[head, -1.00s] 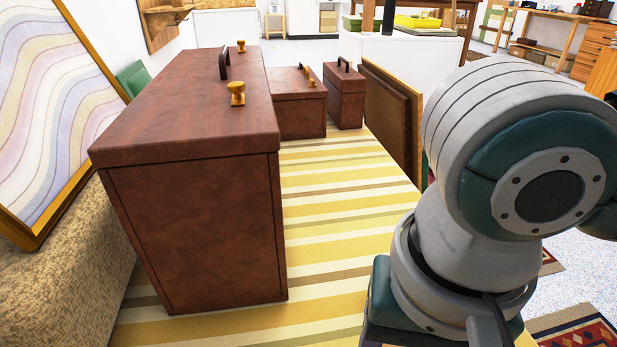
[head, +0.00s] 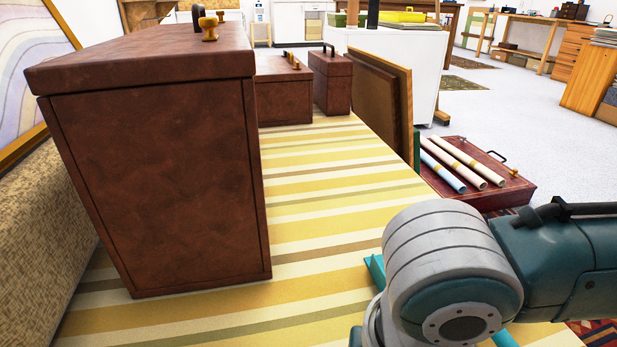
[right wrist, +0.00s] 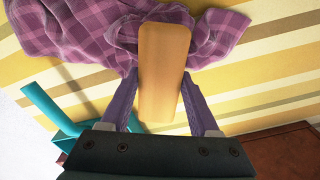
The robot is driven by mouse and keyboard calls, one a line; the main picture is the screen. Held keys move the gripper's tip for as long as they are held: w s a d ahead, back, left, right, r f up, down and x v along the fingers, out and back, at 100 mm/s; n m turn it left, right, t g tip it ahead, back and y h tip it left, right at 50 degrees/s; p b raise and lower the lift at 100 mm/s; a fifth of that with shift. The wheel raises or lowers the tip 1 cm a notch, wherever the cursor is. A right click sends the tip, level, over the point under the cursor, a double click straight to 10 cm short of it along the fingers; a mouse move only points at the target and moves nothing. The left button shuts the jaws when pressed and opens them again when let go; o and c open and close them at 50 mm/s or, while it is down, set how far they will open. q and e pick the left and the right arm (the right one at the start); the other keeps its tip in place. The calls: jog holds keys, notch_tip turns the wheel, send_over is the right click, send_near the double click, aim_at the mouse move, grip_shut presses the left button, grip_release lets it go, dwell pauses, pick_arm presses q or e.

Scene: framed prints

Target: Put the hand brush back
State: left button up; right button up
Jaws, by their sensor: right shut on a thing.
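In the right wrist view my right gripper (right wrist: 160,78) has its two purple fingers on either side of a tan wooden piece (right wrist: 165,60). It is shut on this piece, which looks like the wooden back or handle of the hand brush; no bristles show. A crumpled purple plaid cloth (right wrist: 70,25) lies just beyond it on the striped surface. A teal object (right wrist: 55,110), perhaps a dustpan, is at the left. Part of a teal thing also shows beside my arm in the head view (head: 375,270). There my right arm hides the gripper and brush. My left gripper is not in view.
A tall brown case (head: 160,170) stands on the yellow striped surface (head: 320,200), with smaller cases (head: 283,95) behind. Framed boards (head: 385,100) lean at its right edge. A red tray (head: 510,190) with paper rolls sits lower down. The striped middle is clear.

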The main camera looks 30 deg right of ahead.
jog(key=shift+f, duration=0.5)
jog(key=o, duration=1.5)
jog(key=shift+c, duration=0.2)
jog(key=shift+r, duration=0.55)
notch_tip(320, 180, up, 12)
jog(key=p, duration=0.8)
jog(key=s+a+r+n+t+y, duration=0.1)
jog(key=a+r+n+t+y, duration=0.15)
jog(key=a+n, duration=0.35)
jog(key=s+d+n+h, duration=0.2)
jog(key=s+d+n, duration=0.1)
jog(key=d, duration=0.6)
jog(key=shift+s+d+r+t, duration=0.2)
jog(key=shift+s+d+t, duration=0.15)
jog(key=shift+s+t, duration=0.1)
